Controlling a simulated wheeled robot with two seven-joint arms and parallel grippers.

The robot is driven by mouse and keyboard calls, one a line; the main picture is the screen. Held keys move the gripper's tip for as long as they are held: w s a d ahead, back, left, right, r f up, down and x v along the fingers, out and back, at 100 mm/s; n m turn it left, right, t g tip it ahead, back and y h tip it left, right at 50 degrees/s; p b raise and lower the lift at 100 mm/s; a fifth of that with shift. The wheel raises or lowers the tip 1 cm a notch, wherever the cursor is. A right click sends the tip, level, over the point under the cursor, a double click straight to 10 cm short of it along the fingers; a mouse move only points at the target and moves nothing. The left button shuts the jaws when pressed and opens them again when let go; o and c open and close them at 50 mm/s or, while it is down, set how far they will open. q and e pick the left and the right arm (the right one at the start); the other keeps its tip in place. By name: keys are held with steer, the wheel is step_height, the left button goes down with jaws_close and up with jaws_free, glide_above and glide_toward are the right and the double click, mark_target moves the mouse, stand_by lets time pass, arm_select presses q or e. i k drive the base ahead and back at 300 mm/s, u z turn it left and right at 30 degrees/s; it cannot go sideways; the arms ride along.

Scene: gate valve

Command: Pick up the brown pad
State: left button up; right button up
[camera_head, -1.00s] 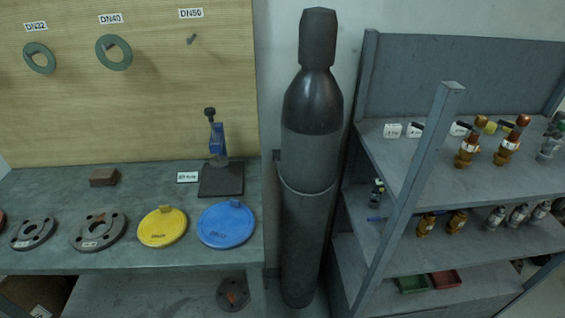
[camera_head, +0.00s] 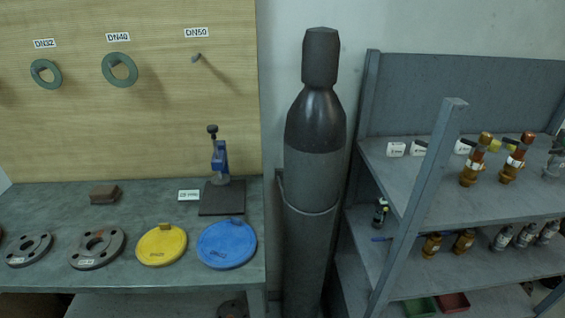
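The brown pad (camera_head: 104,194) is a small reddish-brown block lying flat on the grey-green workbench (camera_head: 50,200) at the left, behind the flanges. Nothing touches it. Neither of my grippers shows in the head view, so I cannot see whether they are open or shut.
Two dark flanges (camera_head: 97,248), a yellow disc (camera_head: 161,246) and a blue disc (camera_head: 226,244) line the bench front. A blue clamp stand (camera_head: 220,165) stands behind them. A tall dark cylinder (camera_head: 313,180) stands between bench and grey shelf (camera_head: 400,190) of valves.

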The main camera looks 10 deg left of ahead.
mark_target(108, 193)
steer(key=u, duration=1.6)
